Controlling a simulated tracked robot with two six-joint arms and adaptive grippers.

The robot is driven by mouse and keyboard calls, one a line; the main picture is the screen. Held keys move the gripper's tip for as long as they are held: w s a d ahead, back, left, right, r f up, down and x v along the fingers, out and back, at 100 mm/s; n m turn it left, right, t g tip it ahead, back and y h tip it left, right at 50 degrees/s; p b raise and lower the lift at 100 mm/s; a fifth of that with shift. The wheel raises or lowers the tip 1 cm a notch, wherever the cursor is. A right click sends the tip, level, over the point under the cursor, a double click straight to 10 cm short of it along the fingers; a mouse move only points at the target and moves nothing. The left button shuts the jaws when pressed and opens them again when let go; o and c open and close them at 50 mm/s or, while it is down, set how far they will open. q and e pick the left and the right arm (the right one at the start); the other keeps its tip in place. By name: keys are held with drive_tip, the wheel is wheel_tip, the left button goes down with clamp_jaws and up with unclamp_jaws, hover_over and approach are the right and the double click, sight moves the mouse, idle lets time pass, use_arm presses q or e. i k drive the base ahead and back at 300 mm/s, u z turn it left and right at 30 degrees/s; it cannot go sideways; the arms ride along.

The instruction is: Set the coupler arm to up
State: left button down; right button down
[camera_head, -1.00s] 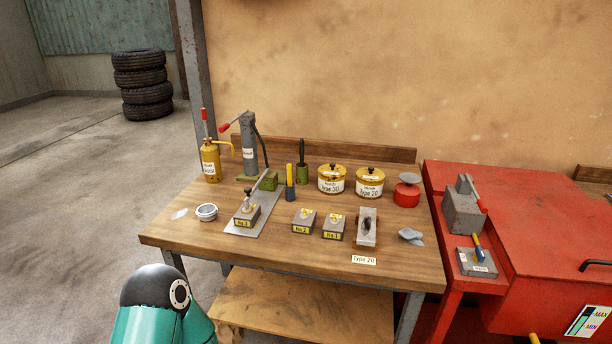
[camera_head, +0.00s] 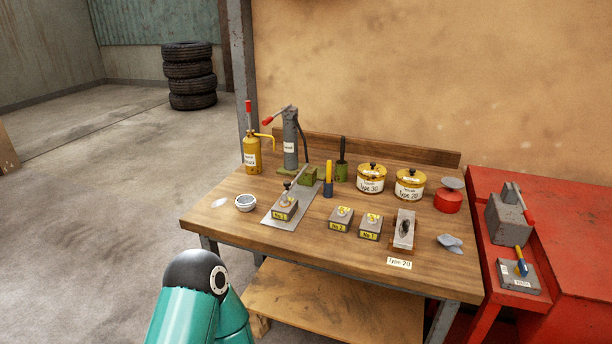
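Nothing in view is labelled as the coupler arm, and I cannot tell for sure which part it is. One lever is the red-ended handle (camera_head: 276,117) on the grey upright pump (camera_head: 290,141) at the back of the wooden bench, slanting down to the left. A grey block (camera_head: 505,222) with a red-handled lever (camera_head: 526,212) stands on the red cabinet. Neither gripper shows; only a teal link of my arm is at the bottom.
A tyre stack (camera_head: 190,75) stands at the back left. Floor left of the bench is clear.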

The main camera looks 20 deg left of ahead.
sight(287, 184)
drive_tip(key=u, duration=1.7)
drive_tip(key=i, duration=0.1)
drive_tip(key=z, duration=2.85)
drive_tip(key=k, duration=1.1)
drive_tip(key=u, duration=0.9)
drive_tip(key=i, duration=1)
drive_tip(key=z, duration=0.05)
